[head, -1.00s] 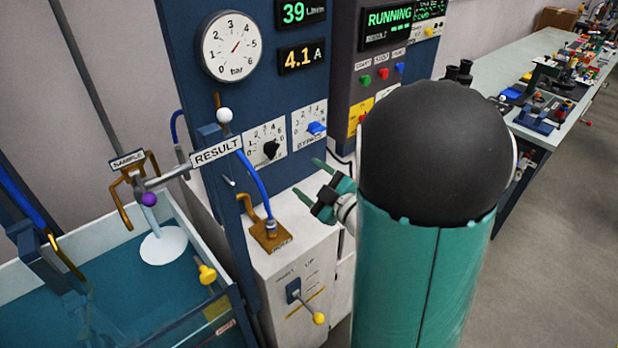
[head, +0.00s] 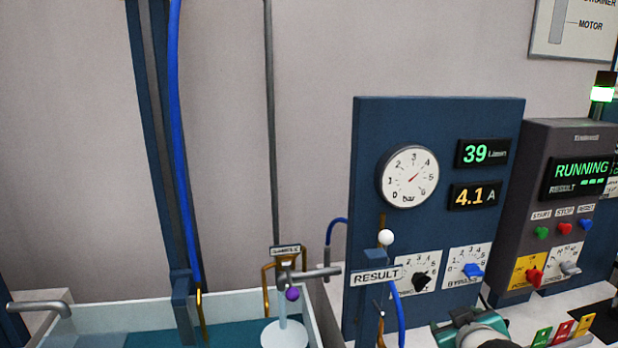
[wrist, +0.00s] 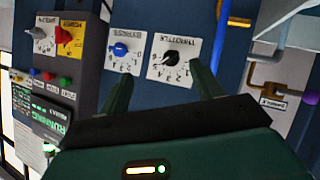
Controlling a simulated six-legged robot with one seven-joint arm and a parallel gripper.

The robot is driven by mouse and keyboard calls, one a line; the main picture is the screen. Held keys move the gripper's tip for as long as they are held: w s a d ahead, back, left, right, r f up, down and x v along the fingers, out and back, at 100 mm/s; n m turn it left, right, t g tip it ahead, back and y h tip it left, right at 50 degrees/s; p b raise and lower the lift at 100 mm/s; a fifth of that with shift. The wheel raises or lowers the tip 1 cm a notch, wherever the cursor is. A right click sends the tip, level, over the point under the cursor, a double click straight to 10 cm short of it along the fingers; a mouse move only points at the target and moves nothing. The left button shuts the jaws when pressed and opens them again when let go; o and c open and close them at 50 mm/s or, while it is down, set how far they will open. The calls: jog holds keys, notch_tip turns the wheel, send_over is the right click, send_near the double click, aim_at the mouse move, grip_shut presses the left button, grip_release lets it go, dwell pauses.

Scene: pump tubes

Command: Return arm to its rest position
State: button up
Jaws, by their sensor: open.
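My gripper (wrist: 161,72) shows in the wrist view with its two dark green fingers wide apart and nothing between them. Beyond the fingers is the blue panel with the throttle dial (wrist: 171,58), which has a black knob, and the bypass dial (wrist: 122,50), which has a blue knob. Both dials also show in the head view, the black knob (head: 421,281) left of the blue knob (head: 473,269). In the head view only a teal and white part of my arm shows at the bottom edge. My fingertips cannot be made out there.
The control box (head: 570,190) reads RUNNING, with coloured buttons and a red knob (head: 535,275). The gauge (head: 410,177) points near mid-scale beside displays reading 39 and 4.1. A tank (head: 235,305) with a sample stand and purple ball (head: 292,293) is at left. Blue hoses hang nearby.

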jog(key=s+a+r+m+g+y, duration=0.1)
jog(key=s+a+g, duration=0.5)
jog(key=s+a, duration=0.6)
jog(key=s+m+y, duration=0.1)
jog(key=s+m, duration=0.1)
jog(key=s, duration=0.2)
jog(key=shift+a+r+y, duration=0.25)
jog(key=shift+r+y, duration=0.05)
jog(key=shift+r, duration=0.1)
dwell(6.0)
